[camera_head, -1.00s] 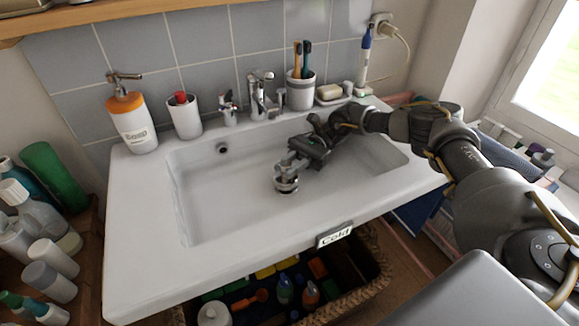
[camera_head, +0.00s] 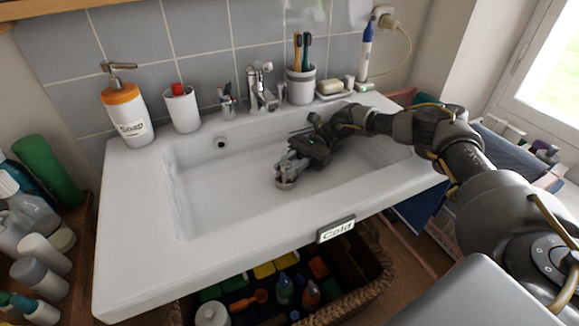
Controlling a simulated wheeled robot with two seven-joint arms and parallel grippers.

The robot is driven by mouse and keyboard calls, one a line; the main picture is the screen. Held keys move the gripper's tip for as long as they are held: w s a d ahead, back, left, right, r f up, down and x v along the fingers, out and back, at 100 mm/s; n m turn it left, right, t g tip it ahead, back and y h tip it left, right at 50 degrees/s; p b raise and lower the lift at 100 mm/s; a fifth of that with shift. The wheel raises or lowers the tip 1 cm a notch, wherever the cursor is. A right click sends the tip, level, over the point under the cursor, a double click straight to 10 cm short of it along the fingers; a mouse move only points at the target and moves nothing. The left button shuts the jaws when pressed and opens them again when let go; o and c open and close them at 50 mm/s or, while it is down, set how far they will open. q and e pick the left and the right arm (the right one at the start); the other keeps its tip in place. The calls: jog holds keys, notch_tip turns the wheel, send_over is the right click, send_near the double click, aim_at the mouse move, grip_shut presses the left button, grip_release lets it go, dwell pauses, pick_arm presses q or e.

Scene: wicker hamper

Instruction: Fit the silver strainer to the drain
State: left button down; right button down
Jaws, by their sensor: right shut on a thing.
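The white sink basin (camera_head: 225,205) fills the middle of the head view. My right arm reaches into it from the right. My right gripper (camera_head: 287,171) is low over the basin floor, tilted down to the left, and shut on the silver strainer (camera_head: 286,184). Only a small round metal part of the strainer shows below the fingers. The drain opening is hidden at the strainer and gripper, so I cannot tell how the strainer sits in it. My left gripper is not in view.
A faucet (camera_head: 262,88), a soap bottle (camera_head: 127,112), a white cup (camera_head: 182,108) and a toothbrush cup (camera_head: 300,85) stand along the back ledge. A wicker hamper (camera_head: 355,304) is below the front edge. The basin's left half is clear.

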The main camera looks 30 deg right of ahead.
jog(key=shift+f, duration=0.1)
jog(key=c, duration=0.6)
grip_release()
jog(key=shift+c, duration=0.2)
